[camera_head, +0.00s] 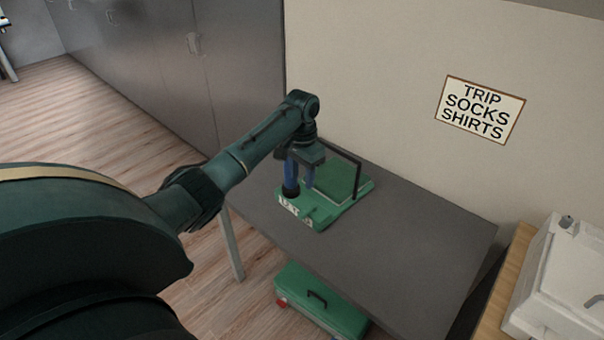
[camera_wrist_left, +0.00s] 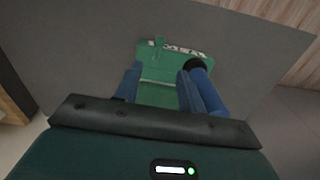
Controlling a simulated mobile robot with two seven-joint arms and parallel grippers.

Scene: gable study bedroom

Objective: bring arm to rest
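My left gripper (camera_head: 300,186) hangs fingers down over a green tray-like item (camera_head: 342,203) on the grey table. Its two blue fingers stand apart, and the green surface shows between them in the left wrist view (camera_wrist_left: 157,80). A dark-ended blue cylinder (camera_wrist_left: 216,92) shows close beside the right-hand finger in the wrist view; I cannot tell whether they touch. Nothing shows clasped between the fingers. My right gripper is in neither view.
The grey table (camera_head: 420,235) has bare room right of the green item, which has a black upright bar. A green case (camera_head: 335,312) with a black handle sits below the table. A white case (camera_head: 560,290) stands at right. A sign (camera_head: 480,109) hangs on the wall.

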